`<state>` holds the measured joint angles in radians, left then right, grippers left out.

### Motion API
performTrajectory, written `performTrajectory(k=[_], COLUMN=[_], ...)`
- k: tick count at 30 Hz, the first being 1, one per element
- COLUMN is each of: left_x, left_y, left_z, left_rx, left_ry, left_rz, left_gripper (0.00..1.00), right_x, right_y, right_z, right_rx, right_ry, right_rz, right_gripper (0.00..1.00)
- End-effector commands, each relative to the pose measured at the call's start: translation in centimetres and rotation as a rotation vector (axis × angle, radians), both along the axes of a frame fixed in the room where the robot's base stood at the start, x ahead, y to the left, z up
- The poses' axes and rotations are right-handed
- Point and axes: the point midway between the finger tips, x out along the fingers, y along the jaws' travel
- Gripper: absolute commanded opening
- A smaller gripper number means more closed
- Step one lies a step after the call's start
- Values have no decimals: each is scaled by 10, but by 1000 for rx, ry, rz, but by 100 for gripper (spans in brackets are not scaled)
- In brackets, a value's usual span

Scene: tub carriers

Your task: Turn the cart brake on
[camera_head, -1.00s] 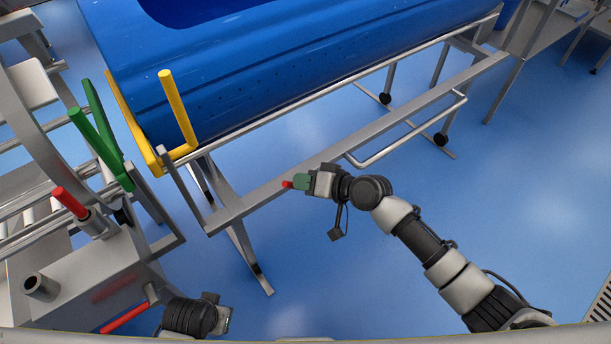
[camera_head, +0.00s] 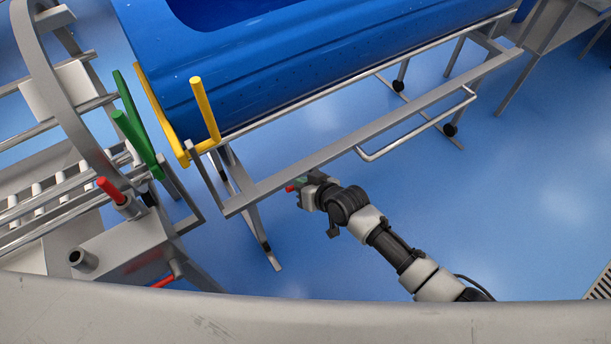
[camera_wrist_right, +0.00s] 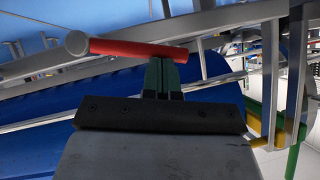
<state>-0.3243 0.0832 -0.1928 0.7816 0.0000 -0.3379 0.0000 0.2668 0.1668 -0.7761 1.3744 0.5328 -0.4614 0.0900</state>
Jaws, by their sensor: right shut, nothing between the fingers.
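The cart carries a large blue tub (camera_head: 330,75) on a grey metal frame (camera_head: 330,152). A red handle (camera_wrist_right: 140,48) with a grey round end lies across the top of the right wrist view. Only a small red tip (camera_head: 290,188) shows in the head view, below the frame's long bar. My right gripper (camera_head: 299,184) is shut and empty, with its green fingers (camera_wrist_right: 162,76) right at the red handle. I cannot tell whether they touch it. My left gripper is out of view.
A yellow upright handle (camera_head: 205,110) stands at the tub's left end. Green levers (camera_head: 137,135) and another red handle (camera_head: 109,189) belong to the grey roller structure on the left. Blue floor (camera_head: 500,210) is open on the right.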

Motion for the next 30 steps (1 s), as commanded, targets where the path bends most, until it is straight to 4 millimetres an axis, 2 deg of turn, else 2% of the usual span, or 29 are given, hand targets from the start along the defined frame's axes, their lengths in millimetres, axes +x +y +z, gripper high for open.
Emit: performTrajectory(k=[3,9,18,30], left_x=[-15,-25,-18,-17], left_y=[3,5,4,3], left_z=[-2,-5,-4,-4], left_rx=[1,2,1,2], left_ry=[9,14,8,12], left_rz=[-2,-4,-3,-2], left_gripper=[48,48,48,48], right_x=[-3,-5,-8,-9], right_y=[4,7,11,13], right_z=[-4,-14,-24,-26], right_rx=[-47,-43,-41,-40], right_ry=[-32,-29,-29,-27], right_rz=[0,0,1,2], right_gripper=[0,0,0,0])
